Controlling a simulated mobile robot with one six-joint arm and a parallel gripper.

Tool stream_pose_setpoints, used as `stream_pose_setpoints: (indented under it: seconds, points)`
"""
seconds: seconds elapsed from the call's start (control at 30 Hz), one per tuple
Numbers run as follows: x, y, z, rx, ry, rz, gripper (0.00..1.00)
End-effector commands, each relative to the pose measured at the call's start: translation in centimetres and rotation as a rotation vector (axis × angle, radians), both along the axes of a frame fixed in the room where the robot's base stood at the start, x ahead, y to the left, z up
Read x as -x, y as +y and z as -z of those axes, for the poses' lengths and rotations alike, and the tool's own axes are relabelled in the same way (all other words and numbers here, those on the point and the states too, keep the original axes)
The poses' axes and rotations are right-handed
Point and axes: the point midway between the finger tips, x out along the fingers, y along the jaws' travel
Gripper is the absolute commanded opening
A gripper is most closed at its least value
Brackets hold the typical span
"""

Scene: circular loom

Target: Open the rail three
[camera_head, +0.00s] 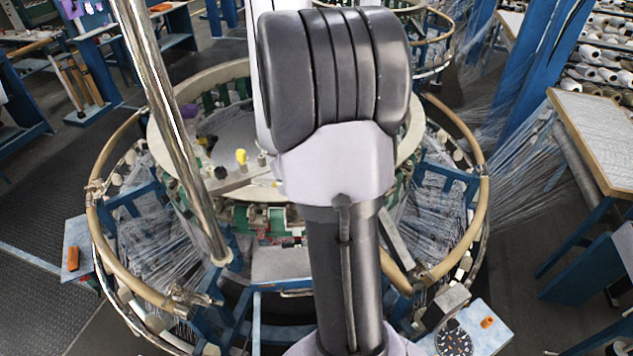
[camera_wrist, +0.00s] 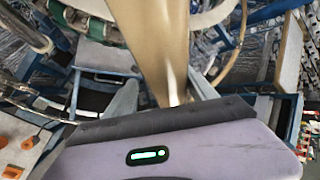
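The loom's tan ring rail shows in the head view as a left arc (camera_head: 100,235) and a right arc (camera_head: 482,200). A short tan piece (camera_head: 396,270) shows at the front, just right of my arm. I cannot tell which section is rail three. In the wrist view a tan rail (camera_wrist: 155,45) runs down between the two grey fingers of my gripper (camera_wrist: 163,82). The fingers stand apart, one on each side of it, with gaps visible; contact is not clear. In the head view my arm hides most of the gripper.
A shiny metal post (camera_head: 165,100) rises at the left of the loom. A blue-framed step (camera_head: 282,265) is at the loom's front. A table (camera_head: 600,130) stands right. Dark floor lies left.

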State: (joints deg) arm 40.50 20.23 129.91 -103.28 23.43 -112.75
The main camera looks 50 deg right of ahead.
Motion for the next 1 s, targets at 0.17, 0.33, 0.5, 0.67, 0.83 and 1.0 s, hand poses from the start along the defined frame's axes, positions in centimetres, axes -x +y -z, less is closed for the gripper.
stream_pose_setpoints:
  seconds: [0.17, 0.33, 0.5, 0.67, 0.83, 1.0]
  points:
    - [0.6, 2.4, -3.9, 0.001, -0.003, -0.001, 0.65]
    - [1.3, 4.9, -7.1, 0.003, -0.006, -0.001, 0.65]
    - [1.9, 7.2, -10.0, 0.004, -0.005, -0.001, 0.65]
    - [2.3, 8.2, -11.3, 0.001, -0.002, 0.001, 0.65]
    - [2.4, 8.4, -11.4, -0.001, 0.000, 0.001, 0.65]
    - [2.4, 8.4, -11.4, -0.001, 0.000, 0.001, 0.65]
